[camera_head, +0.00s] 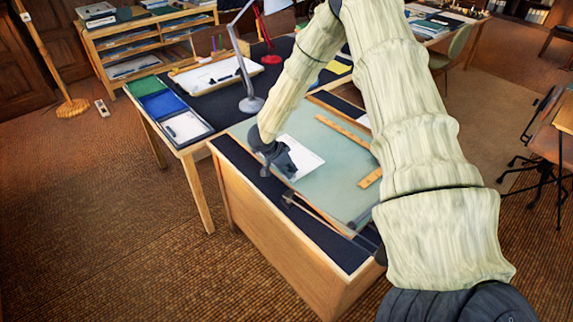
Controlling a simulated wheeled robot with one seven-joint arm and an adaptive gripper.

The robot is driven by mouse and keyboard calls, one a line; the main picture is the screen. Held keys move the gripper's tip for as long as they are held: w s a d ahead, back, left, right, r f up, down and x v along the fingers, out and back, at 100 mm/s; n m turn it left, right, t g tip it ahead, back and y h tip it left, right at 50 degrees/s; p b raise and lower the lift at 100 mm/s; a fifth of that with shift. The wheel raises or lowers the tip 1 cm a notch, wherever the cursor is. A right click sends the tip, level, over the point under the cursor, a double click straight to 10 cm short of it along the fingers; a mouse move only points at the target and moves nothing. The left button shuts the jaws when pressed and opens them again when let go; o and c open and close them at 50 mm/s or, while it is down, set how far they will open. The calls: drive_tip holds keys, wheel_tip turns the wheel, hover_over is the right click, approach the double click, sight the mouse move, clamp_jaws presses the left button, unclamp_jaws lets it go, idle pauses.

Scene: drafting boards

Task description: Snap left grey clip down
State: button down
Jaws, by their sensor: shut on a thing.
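My gripper (283,168) is dark grey and points down at the left part of the green drawing board (340,190). Its fingers are shut at the board's left edge, where the left grey clip is. The clip is hidden or blends with the dark fingers, so I cannot tell whether it is up or down. A white sheet (306,154) lies on the board, partly behind my gripper.
A wooden straightedge (345,132) and a shorter wooden piece (370,178) lie on the board. A grey lamp (250,103) and blue tray (164,104) stand on the desk behind. A thin tool (318,212) lies along the board's front edge.

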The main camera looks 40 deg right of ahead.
drive_tip(key=shift+d+f+y+p, duration=0.1)
drive_tip(key=shift+d+y+p, duration=0.1)
drive_tip(key=shift+y+p, duration=0.25)
idle(0.3)
drive_tip(key=c, duration=1.4)
unclamp_jaws()
drive_tip(key=v, duration=1.2)
drive_tip(key=shift+f, duration=0.1)
